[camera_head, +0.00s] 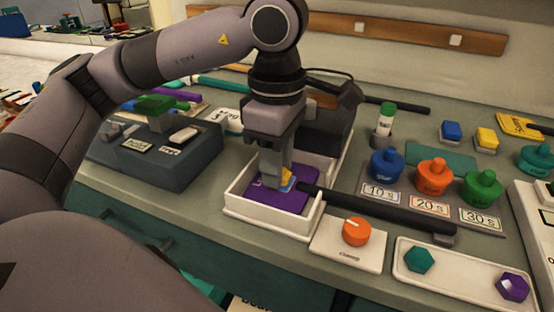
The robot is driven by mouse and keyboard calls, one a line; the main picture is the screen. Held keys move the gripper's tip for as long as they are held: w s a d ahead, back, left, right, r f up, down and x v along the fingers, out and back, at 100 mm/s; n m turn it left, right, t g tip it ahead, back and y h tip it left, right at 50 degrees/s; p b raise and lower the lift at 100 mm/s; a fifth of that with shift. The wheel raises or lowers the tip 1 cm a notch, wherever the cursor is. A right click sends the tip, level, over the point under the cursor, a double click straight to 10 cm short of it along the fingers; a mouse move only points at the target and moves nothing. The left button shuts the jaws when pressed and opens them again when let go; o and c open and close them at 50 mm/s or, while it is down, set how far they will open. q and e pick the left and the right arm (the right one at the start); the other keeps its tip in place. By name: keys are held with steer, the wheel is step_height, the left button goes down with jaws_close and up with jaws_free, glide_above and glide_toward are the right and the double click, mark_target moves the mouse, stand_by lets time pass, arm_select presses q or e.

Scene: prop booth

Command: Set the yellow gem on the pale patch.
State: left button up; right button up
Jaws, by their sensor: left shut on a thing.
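My left gripper (279,176) points down into a white-walled tray (268,226) near the middle of the counter. It is shut on a small yellow thing, apparently the yellow gem (286,174), mostly hidden by the fingers. A purple sheet (290,202) lies in the tray. A small pale blue patch (287,187) shows on the purple, right under the gem. I cannot tell whether the gem touches the patch. My right gripper is out of view.
A long black bar (385,210) runs right from the tray. An orange knob (357,232) sits in front. A white tray (458,282) holds a green gem (420,260) and a purple gem (513,287). Blue, orange and green knobbed weights (434,176) stand behind.

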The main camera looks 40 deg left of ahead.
arm_select(q)
steer(key=shift+f, duration=0.1)
stand_by(0.4)
stand_by(0.3)
steer(key=o, duration=1.2)
steer(key=shift+o, duration=0.2)
steer(key=shift+r+p, duration=2.75)
steer(key=shift+r, duration=1.35)
